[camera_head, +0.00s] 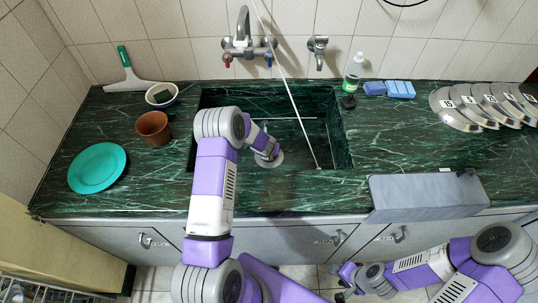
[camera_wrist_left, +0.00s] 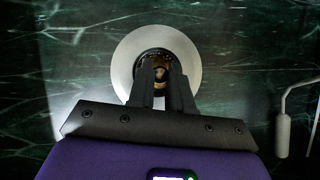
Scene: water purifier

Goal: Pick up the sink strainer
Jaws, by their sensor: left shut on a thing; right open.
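The sink strainer (camera_head: 269,163) is a pale round disc in the green marble sink (camera_head: 341,140). In the left wrist view the strainer (camera_wrist_left: 127,58) has a wide silver rim and a dark middle. My left gripper (camera_head: 268,153) reaches down into the sink, over the strainer. In the left wrist view the left gripper's fingers (camera_wrist_left: 161,84) are shut on the strainer's middle part and hide some of it. I cannot tell whether the strainer is touching the sink floor. My right gripper (camera_head: 345,284) is open and empty, low in front of the cabinets.
A thin white rod (camera_head: 291,98) slants into the sink, right of my left gripper. A brown cup (camera_head: 153,128), bowl (camera_head: 161,95) and teal plate (camera_head: 97,168) stand left. A bottle (camera_head: 354,72), blue sponges (camera_head: 399,89) and several metal lids (camera_head: 459,109) are right. A grey panel (camera_head: 426,195) overhangs the front edge.

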